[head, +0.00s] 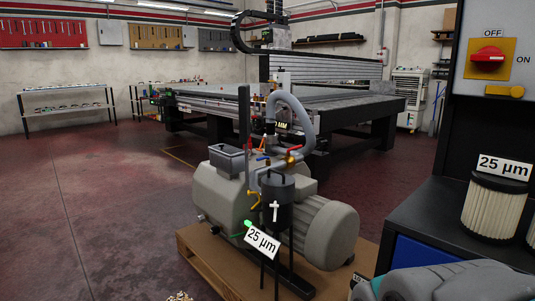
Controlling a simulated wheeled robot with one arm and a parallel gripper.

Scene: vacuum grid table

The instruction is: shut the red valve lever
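A small red lever (294,148) shows beside a brass-coloured fitting at the grey hose, above the pump unit. Another small red lever-like part (262,145) shows to its left, near a blue part. Both are too small to tell their exact angle to the pipe, or which is the named valve lever. The pump unit (225,195) is grey and stands on a wooden pallet (207,268).
A dark filter canister (279,215) with a "25 µm" label stands in front of the pump. The grid table (345,98) is behind. A dark cabinet (425,225) with a white filter (495,208) and a red OFF/ON switch (487,60) fills the right. Floor at left is clear.

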